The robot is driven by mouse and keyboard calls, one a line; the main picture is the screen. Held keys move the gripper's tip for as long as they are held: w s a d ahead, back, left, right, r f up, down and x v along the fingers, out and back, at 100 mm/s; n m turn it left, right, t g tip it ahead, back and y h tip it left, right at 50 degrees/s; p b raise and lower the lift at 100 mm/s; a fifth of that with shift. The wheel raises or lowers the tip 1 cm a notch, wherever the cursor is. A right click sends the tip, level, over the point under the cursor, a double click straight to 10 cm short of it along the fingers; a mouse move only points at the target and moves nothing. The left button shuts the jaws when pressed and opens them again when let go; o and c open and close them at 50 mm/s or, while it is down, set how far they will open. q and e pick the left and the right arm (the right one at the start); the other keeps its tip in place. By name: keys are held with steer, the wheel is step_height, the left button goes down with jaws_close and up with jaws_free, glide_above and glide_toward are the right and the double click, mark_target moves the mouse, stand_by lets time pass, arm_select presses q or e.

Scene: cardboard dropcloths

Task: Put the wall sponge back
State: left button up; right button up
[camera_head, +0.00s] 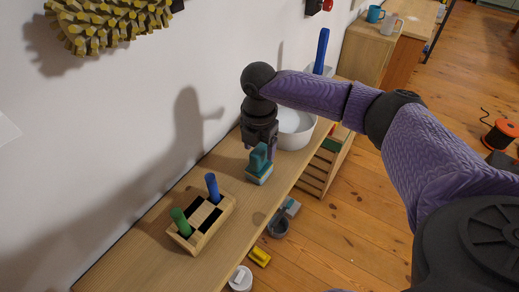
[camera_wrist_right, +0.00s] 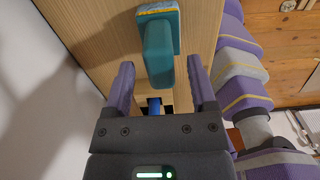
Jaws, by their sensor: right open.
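The teal wall sponge (camera_head: 259,168) stands on the wooden shelf (camera_head: 160,215), its block down and its handle up. In the right wrist view its teal handle (camera_wrist_right: 158,52) reaches between the purple fingers, and the block with a yellow and blue edge lies at the top. My right gripper (camera_head: 260,150) is pointing down, open and empty, just above and behind the sponge. Its fingers (camera_wrist_right: 160,76) stand apart on either side of the handle, with visible gaps. My left gripper is not in view.
A wooden holder (camera_head: 228,206) with dark openings and blue and green handles stands nearer on the shelf. A white bowl (camera_head: 297,130) is close beyond my gripper. A tall blue handle (camera_head: 321,50) rises behind it. The shelf's near end is clear.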

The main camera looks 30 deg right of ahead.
arm_select(q)
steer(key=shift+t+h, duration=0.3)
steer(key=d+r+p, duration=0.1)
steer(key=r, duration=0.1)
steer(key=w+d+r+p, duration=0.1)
steer(key=p, duration=0.1)
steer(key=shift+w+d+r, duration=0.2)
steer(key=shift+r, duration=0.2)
arm_select(e)
step_height(320, 180, up, 10)
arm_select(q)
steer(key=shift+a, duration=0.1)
